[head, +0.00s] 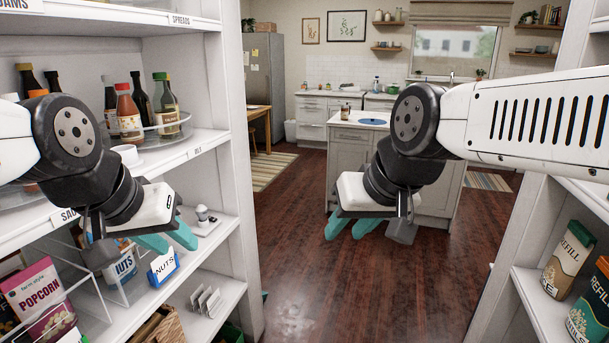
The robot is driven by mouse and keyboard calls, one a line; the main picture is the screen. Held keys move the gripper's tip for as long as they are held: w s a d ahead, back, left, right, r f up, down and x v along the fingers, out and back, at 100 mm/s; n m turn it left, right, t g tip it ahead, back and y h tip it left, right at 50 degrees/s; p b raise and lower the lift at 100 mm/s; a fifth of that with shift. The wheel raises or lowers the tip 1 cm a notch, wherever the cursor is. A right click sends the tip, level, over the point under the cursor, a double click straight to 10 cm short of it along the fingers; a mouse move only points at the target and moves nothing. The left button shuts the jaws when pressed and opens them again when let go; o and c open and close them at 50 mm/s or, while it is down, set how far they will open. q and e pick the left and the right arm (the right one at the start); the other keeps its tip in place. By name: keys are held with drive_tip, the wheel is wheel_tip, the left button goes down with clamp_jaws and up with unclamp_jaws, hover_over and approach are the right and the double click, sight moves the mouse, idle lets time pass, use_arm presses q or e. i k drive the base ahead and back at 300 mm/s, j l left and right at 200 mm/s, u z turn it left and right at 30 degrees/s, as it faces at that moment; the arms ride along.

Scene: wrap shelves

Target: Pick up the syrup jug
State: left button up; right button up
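I cannot make out a clear syrup jug. A small brown bottle or jug (345,111) stands on the kitchen island (342,121), too far off to identify. My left gripper (168,239) is at the left shelves, in front of the lower shelf with the nuts, its teal fingers apart and nothing between them. My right gripper (352,228) hangs over the open floor in front of the island, its teal fingers apart and empty. It looks well short of the island. My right arm hides part of the island.
The right shelf (540,305) holds refill packs (568,260). The wooden floor (300,250) between is clear.

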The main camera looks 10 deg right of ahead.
sight(345, 112)
drive_tip(key=i+l+z, duration=0.3)
drive_tip(key=i, duration=0.15)
drive_tip(key=i+l+z, duration=0.15)
drive_tip(key=i+z, duration=0.15)
drive_tip(key=i, duration=0.15)
drive_tip(key=i+l+z, duration=0.1)
drive_tip(key=i+z, duration=0.25)
drive_tip(key=i, duration=0.15)
drive_tip(key=i+j, duration=0.1)
drive_tip(key=i, duration=1.95)
drive_tip(key=i+z, duration=0.45)
drive_tip(key=i, duration=1.3)
drive_tip(key=i+l+u, duration=0.25)
drive_tip(key=i, duration=0.3)
drive_tip(key=i+l+u, duration=0.25)
drive_tip(key=i+l, duration=0.2)
drive_tip(key=u, duration=1.8)
drive_tip(key=i+j, duration=0.1)
drive_tip(key=i+z, duration=0.05)
